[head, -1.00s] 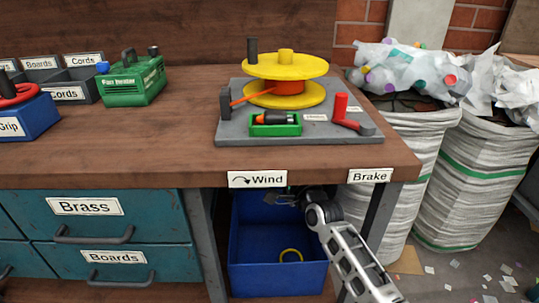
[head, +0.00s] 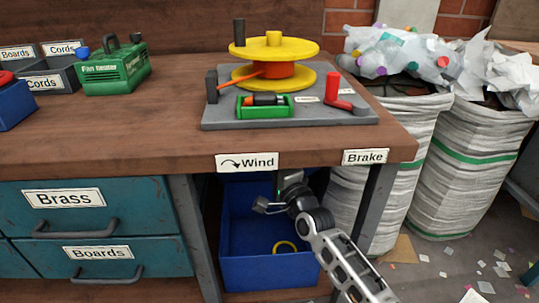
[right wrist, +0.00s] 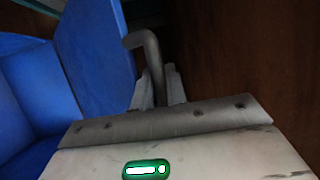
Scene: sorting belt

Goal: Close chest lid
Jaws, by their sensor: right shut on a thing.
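A blue open-topped chest or bin (head: 268,268) stands under the bench, below the "Wind" label. A yellow ring (head: 284,247) lies inside it. I cannot make out a lid in the head view. My right gripper (head: 288,190) reaches under the bench edge above the blue container. In the right wrist view its fingers (right wrist: 158,90) are shut on a bent grey bar (right wrist: 150,52), like a handle. Just left of the bar is a blue panel (right wrist: 95,55); whether the bar joins it is unclear. My left gripper is not in view.
The wooden bench (head: 120,147) overhangs the container, with a leg (head: 375,205) to the right and teal drawers (head: 95,220) to the left. A yellow reel (head: 275,48) stands on top. White sacks (head: 460,165) stand at the right.

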